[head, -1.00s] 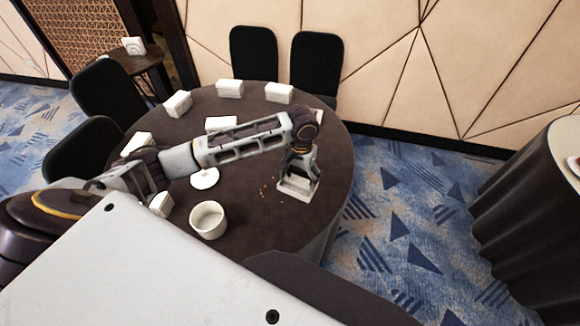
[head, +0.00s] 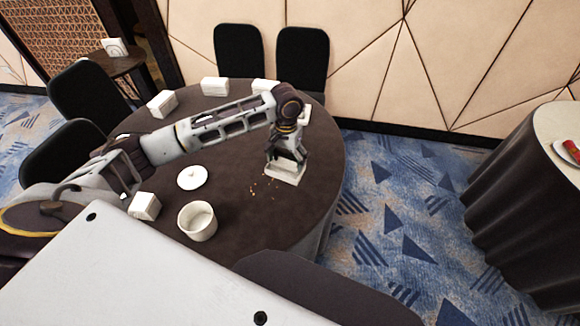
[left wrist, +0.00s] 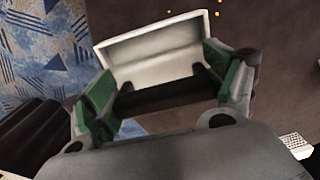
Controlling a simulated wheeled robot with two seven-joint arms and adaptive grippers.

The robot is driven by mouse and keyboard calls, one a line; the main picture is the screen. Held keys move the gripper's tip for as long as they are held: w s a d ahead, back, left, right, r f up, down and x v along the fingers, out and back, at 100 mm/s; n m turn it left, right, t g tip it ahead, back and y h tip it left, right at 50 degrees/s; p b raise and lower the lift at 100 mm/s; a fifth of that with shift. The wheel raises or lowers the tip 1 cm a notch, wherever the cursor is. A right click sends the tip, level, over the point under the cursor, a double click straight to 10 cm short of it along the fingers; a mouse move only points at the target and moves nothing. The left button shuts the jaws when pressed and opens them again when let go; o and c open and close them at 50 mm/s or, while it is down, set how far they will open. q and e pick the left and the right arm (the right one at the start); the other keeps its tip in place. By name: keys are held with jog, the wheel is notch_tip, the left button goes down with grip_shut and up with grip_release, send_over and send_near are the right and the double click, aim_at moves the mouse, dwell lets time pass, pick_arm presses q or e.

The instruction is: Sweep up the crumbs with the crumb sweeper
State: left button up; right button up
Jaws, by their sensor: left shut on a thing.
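The crumb sweeper (head: 286,174) is a white box-like tool at the right part of the round dark table. It also shows in the left wrist view (left wrist: 160,40), with a dark bar between the fingers. My left gripper (head: 285,152) is shut on the sweeper from above; it also shows in the left wrist view (left wrist: 160,95). The orange crumbs (head: 257,190) lie on the cloth just left of and nearer than the sweeper. A few crumbs show beyond the sweeper in the left wrist view (left wrist: 219,12). My right gripper is not in view.
A white open bowl (head: 197,222) and a white lid (head: 192,177) stand left of the crumbs on the table (head: 235,225). Several white napkin holders (head: 162,103) stand around the edge. Black chairs (head: 301,58) stand behind. Another draped table (head: 520,200) is at right.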

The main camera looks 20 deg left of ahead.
aim_at(285, 167)
pick_arm(q)
jog(key=shift+s+a+f+m, duration=0.15)
jog(key=shift+f+m, duration=0.35)
jog(key=shift+m, duration=0.1)
jog(key=shift+s+a+f+m, duration=0.1)
jog(key=shift+f+m, duration=0.35)
jog(key=shift+m, duration=0.15)
jog(key=shift+s+d+f+m, duration=0.1)
jog(key=shift+s+f+m, duration=0.15)
jog(key=shift+m, duration=0.35)
jog(key=shift+s+f+m, duration=0.1)
jog(key=shift+f+m, duration=0.25)
jog(key=shift+m, duration=0.25)
jog(key=shift+d+f+m, duration=0.1)
jog(key=shift+f+m, duration=0.1)
jog(key=shift+m, duration=0.6)
jog(key=m, duration=0.4)
jog(key=shift+d+f, duration=0.15)
jog(key=shift+d, duration=0.2)
jog(key=m, duration=0.3)
jog(key=shift+d, duration=0.2)
jog(key=shift+m, duration=0.8)
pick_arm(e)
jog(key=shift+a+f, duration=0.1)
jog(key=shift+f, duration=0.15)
pick_arm(q)
jog(key=shift+f, duration=0.1)
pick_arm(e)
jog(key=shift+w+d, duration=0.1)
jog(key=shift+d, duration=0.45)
